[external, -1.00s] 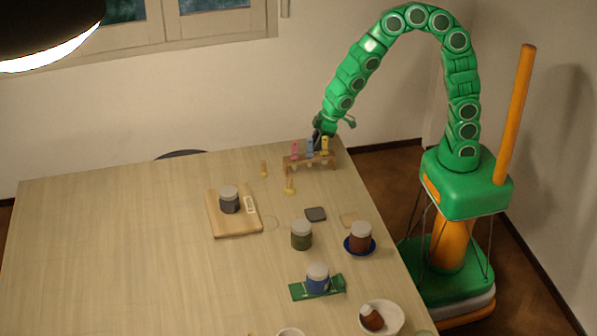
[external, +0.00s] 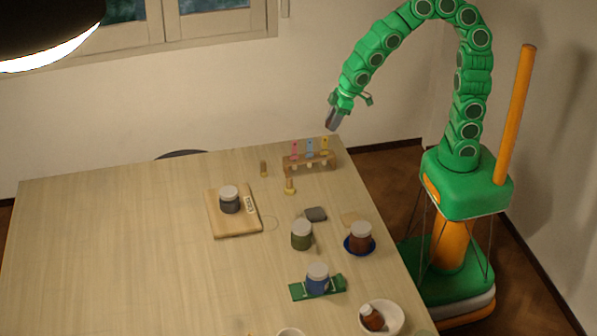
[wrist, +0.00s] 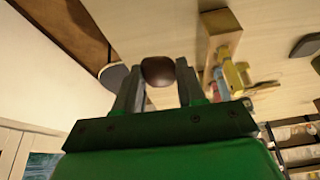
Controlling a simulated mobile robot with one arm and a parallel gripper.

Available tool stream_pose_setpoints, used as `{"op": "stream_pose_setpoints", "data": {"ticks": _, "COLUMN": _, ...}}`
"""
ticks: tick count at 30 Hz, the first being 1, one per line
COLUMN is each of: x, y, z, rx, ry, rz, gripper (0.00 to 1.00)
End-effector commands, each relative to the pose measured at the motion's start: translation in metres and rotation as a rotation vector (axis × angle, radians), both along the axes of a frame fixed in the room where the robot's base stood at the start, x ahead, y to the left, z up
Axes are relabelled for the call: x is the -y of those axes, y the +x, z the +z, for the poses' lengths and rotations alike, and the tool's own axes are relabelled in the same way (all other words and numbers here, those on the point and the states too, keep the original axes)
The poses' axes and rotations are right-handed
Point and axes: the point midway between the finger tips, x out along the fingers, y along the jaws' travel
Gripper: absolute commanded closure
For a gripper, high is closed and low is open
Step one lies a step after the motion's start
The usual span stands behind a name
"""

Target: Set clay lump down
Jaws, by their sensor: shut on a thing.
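The clay lump (wrist: 158,71) is a small brown rounded piece between the two fingertips of my gripper (wrist: 160,84) in the wrist view. My gripper is shut on it. In the external view my gripper (external: 333,118) hangs in the air near the table's back right corner, up and behind the rack of coloured tools. I cannot make out the lump clearly in that view.
The wooden rack (external: 310,163) with coloured tools stands near the table's (external: 110,240) back right corner. Two small wooden pieces, a grey block (external: 315,214), several jars, a board (external: 234,225) and a white bowl (external: 390,312) lie forward of it. The table's left side is clear.

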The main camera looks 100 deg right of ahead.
Motion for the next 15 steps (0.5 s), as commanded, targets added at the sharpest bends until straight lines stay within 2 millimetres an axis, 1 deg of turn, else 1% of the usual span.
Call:
{"op": "stream_pose_setpoints", "data": {"ticks": 1, "x": -0.001, "y": -0.007, "z": 0.003, "rx": 0.001, "ry": 0.0, "rz": -0.001, "gripper": 0.96}}
{"op": "stream_pose_setpoints", "data": {"ticks": 6, "x": -0.006, "y": -0.029, "z": 0.013, "rx": 0.001, "ry": -0.001, "rz": 0.001, "gripper": 0.96}}
{"op": "stream_pose_setpoints", "data": {"ticks": 15, "x": -0.012, "y": -0.063, "z": 0.028, "rx": 0.0, "ry": -0.002, "rz": -0.001, "gripper": 0.96}}
